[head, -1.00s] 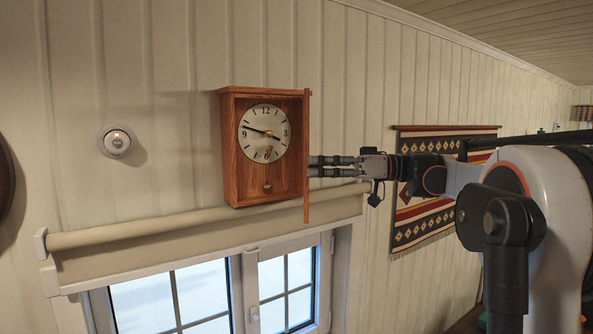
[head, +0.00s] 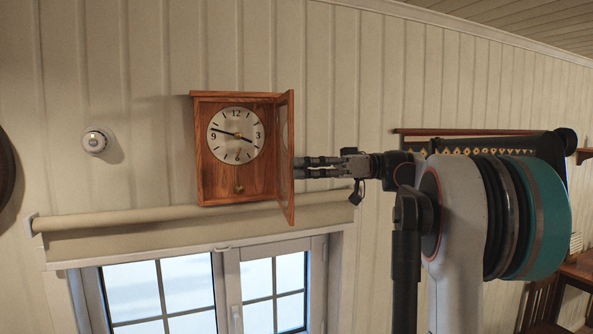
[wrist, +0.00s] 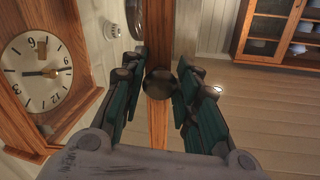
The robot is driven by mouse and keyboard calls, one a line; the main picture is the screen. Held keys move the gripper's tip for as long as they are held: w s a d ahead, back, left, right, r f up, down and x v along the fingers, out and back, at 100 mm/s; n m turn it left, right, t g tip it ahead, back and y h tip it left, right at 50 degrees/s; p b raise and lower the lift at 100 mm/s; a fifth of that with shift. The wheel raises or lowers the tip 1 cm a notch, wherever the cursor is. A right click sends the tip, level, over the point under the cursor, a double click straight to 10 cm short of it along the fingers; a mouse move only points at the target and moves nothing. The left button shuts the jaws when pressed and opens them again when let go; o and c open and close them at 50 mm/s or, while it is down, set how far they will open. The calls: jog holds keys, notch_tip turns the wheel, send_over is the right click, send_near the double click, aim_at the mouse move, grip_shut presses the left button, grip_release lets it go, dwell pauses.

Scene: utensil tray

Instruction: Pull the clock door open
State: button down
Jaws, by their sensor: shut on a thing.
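The wooden wall clock (head: 199,165) hangs on the panelled wall, left of centre in the head view. Its white dial (head: 237,135) and pendulum are uncovered. The clock door (head: 290,205) stands well open on the right side, swung out from the case, with its face seen at a steep slant. My gripper (head: 300,167) reaches in from the right at the door. In the wrist view its fingers are closed around a dark round knob (wrist: 158,83) on the wooden door frame (wrist: 158,30). The dial also shows at left there (wrist: 37,70).
A rolled blind (head: 130,223) and a window (head: 185,290) lie below the clock. A round white wall fitting (head: 94,141) is to its left. A patterned hanging (head: 465,145) is on the wall behind my arm. The wrist view shows a wooden cabinet (wrist: 243,30).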

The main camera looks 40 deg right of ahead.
aim_at(293, 126)
dwell(0.4)
jog(key=c, duration=1.2)
grip_release()
jog(key=shift+c, duration=0.2)
jog(key=shift+r, duration=0.1)
notch_tip(293, 126, up, 10)
jog(key=shift+f, duration=0.1)
jog(key=shift+w+p, duration=0.1)
jog(key=shift+p, duration=0.35)
